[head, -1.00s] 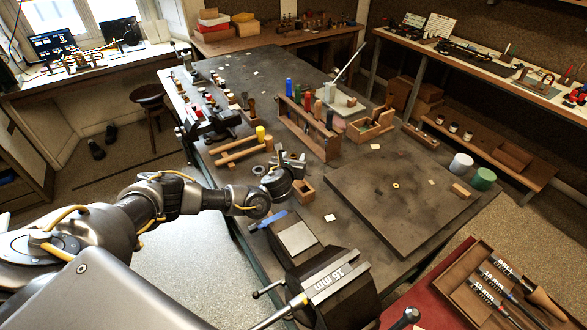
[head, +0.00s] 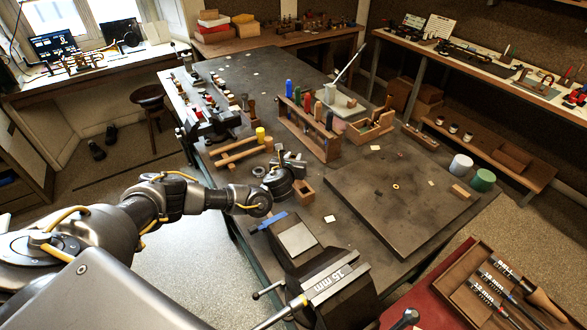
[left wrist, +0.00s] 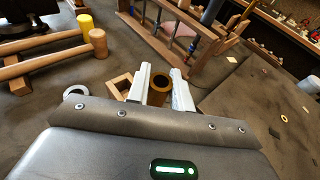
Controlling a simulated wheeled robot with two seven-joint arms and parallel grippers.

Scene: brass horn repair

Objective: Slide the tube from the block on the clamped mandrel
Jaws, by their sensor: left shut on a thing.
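My left gripper (head: 293,164) is over the bench, just behind the small wooden block (head: 304,191). In the left wrist view the pale fingers of the left gripper (left wrist: 161,88) are shut on a brass tube (left wrist: 160,82), whose dark open end shows between them. The wooden block (left wrist: 118,86) stands to the left of the fingers, partly hidden by them. In the head view I cannot make out the tube. A vise (head: 325,280) marked 15 mm stands at the bench's front, with a steel rod (head: 280,316) at its left that looks like the mandrel.
Wooden mallets (head: 240,150) lie behind the left gripper. A tool rack (head: 308,130) stands beyond it. A blue-handled tool (head: 272,220) lies by the vise. A dark flat board (head: 400,215) with small parts covers the right of the bench.

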